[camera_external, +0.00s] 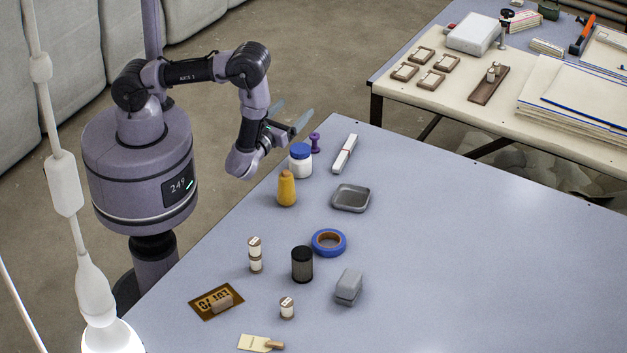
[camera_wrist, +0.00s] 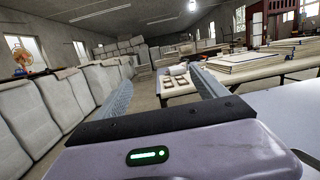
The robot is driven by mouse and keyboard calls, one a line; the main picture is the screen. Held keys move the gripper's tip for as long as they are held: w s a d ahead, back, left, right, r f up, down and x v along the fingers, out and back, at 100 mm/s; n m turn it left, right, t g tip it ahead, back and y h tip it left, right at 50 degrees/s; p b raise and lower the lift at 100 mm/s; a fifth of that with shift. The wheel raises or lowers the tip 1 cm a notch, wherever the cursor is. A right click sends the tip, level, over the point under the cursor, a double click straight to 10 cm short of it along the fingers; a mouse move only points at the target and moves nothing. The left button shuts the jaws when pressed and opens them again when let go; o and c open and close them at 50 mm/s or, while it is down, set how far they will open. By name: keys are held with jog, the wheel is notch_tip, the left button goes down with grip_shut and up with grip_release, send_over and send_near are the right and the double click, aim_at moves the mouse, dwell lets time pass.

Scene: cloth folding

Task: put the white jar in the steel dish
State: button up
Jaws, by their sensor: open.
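The white jar (camera_external: 300,166) with a blue lid stands upright near the table's far left edge. The steel dish (camera_external: 351,199) is a shallow grey square tray to the right of and nearer than the jar; it looks empty. My gripper (camera_external: 300,117) is open and empty, raised at the table edge just above and behind the jar. In the wrist view the open fingers (camera_wrist: 160,92) point out across the room, and neither the jar nor the dish shows there.
A purple spool (camera_external: 315,142) and a white block (camera_external: 345,153) stand close to the jar. A yellow bottle (camera_external: 287,188) is between jar and near side. Blue tape (camera_external: 328,242), a dark mesh cup (camera_external: 302,264) and a grey block (camera_external: 348,287) lie nearer. The table's right side is clear.

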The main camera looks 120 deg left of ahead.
aim_at(292, 156)
jog(key=d+f+m+t+h, duration=0.1)
jog(key=f+t, duration=0.1)
jog(key=f, duration=0.2)
jog(key=d+f+m+t+h, duration=0.1)
jog(key=f+m+t, duration=0.1)
jog(key=f, duration=0.3)
jog(key=d+f+m+t+h, duration=0.1)
jog(key=f+t, duration=0.1)
jog(key=f, duration=0.3)
jog(key=shift+w+f+m+b, duration=0.15)
jog(key=shift+f+m+b, duration=0.1)
jog(key=shift+m+b, duration=0.05)
jog(key=shift+w+a+f+h, duration=0.15)
jog(key=shift+a+f+h, duration=0.1)
jog(key=shift+h, duration=0.05)
jog(key=b+x, duration=0.2)
jog(key=x, duration=0.4)
jog(key=shift+w+a+r, duration=0.15)
jog(key=shift+w+a, duration=0.05)
jog(key=shift+a, duration=0.15)
grip_shut()
